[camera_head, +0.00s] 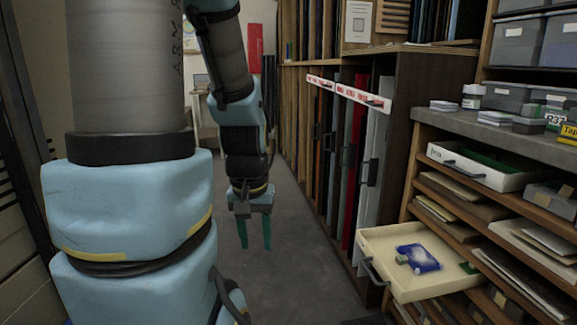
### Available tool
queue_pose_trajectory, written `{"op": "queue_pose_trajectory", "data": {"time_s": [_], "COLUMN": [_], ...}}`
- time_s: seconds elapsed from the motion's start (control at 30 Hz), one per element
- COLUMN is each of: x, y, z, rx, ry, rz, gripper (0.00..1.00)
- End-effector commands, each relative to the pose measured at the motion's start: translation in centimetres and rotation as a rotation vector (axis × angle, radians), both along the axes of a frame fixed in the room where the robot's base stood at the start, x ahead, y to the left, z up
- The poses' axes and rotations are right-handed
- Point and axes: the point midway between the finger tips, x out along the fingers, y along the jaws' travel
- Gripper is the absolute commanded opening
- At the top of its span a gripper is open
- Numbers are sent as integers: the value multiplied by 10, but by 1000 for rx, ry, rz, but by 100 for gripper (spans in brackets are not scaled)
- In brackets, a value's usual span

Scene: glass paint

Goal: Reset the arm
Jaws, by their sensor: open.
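My gripper (254,232) hangs over the aisle with its two green fingers pointing down. The fingers are apart and nothing is between them. My light blue and grey arm fills much of the left side and reaches down to the gripper. The gripper is to the left of an open drawer (378,244) and apart from it. A blue and white item (420,258) lies inside this drawer.
A second open drawer (492,180) with a green lining sits higher in the right shelving. Tall upright panels (372,150) stand in a rack behind. Boxes and a jar (472,96) rest on the grey counter (510,131). The grey floor (300,270) is clear around the gripper.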

Motion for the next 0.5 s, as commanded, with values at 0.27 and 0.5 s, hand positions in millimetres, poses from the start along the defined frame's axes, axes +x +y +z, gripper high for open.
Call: {"op": "queue_pose_trajectory", "data": {"time_s": [0.27,0.5], "x": [0,0], "y": [0,0], "z": [101,141], "rx": [0,0], "ry": [0,0], "rz": [0,0], "gripper": [45,45]}}
